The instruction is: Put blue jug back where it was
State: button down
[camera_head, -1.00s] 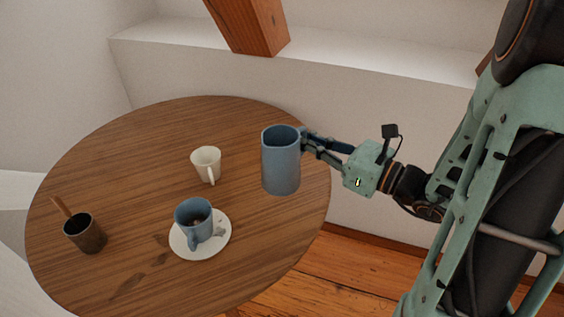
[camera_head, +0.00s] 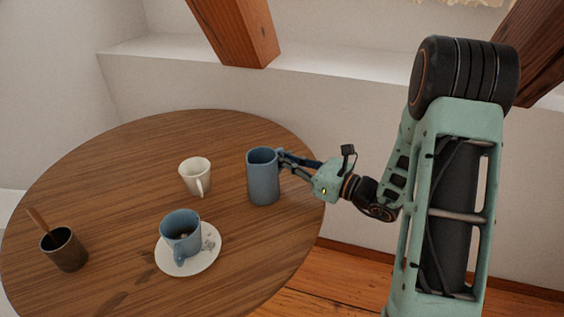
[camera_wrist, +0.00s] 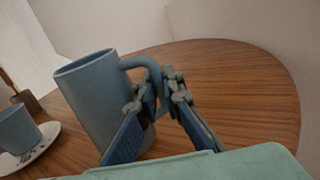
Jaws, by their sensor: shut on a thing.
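The blue jug (camera_head: 263,178) is at the right part of the round wooden table in the head view, upright, its opening facing up. My gripper (camera_head: 284,160) is at its right side, shut on its handle. In the wrist view the jug (camera_wrist: 90,100) leans in the picture, and its handle (camera_wrist: 148,66) runs between the fingers of my gripper (camera_wrist: 158,95). The jug's base is partly hidden by a finger there, and I cannot tell for certain whether it touches the table.
On the table (camera_head: 110,170), a white cup (camera_head: 194,176) stands left of the jug. A blue cup (camera_head: 180,230) sits on a white saucer (camera_head: 206,262) in front. A dark cup (camera_head: 66,252) with a wooden stick is at the left. The far table area is clear.

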jog(key=shift+f, duration=0.15)
jog(key=shift+f, duration=0.15)
jog(key=c, duration=2.1)
grip_release()
jog(key=shift+r, duration=0.2)
jog(key=p+v, duration=0.2)
jog(key=v, duration=1)
